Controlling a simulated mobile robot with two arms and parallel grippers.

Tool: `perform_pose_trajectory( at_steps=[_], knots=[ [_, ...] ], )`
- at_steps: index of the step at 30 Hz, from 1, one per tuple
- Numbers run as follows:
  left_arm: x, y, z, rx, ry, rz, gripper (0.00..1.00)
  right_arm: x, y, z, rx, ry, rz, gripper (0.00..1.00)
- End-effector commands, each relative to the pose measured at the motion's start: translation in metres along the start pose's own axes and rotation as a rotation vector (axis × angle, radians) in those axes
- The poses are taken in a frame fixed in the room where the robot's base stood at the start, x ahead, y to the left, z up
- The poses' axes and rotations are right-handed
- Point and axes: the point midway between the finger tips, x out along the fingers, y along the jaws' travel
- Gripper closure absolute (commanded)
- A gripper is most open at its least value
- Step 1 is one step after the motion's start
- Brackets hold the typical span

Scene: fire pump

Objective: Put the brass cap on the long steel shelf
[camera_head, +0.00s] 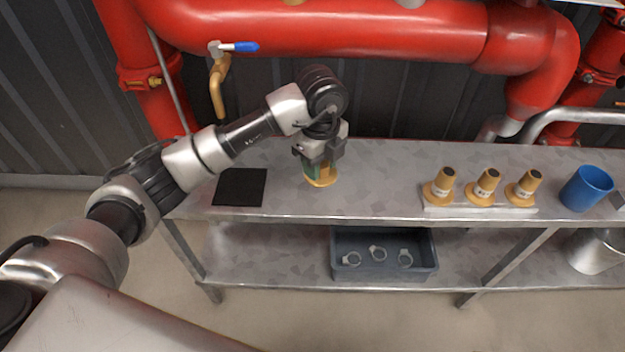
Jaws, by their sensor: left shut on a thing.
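The long steel shelf (385,185) runs across the middle of the view, with a lower level beneath its top. My left gripper (318,170) points down over the top, left of its middle. It is shut on the brass cap (322,181), a yellow-gold piece whose flared rim shows below the fingers. The fingers hide most of the cap. The cap is at or very near the shelf surface; I cannot tell whether it touches. My right gripper is not in view.
A black mat (240,187) lies left of the cap. Several brass nozzles stand in a rack (480,209) at right, beside a blue cup (586,188). A dark bin (385,270) with rings and a metal bucket (592,252) are below. Red pipes (330,30) run behind.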

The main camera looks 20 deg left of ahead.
Motion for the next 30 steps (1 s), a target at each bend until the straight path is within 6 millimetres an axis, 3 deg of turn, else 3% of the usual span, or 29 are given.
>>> perform_pose_trajectory(
  at_steps=[7,15,27,28,30],
  knots=[
    [0.013,0.01,0.011,0.001,0.001,-0.001,0.92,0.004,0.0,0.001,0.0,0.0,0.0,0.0],
    [0.049,0.01,0.011,0.001,0.001,0.0,0.92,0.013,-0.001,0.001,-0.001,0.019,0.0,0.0],
    [0.052,0.009,0.011,0.001,0.0,-0.002,0.92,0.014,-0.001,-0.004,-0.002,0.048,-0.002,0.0],
    [0.051,0.009,0.011,0.001,0.0,-0.001,0.59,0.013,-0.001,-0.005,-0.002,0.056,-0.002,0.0],
    [0.051,0.009,0.011,0.001,0.0,-0.001,0.49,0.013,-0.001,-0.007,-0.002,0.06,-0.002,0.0]
  ],
)
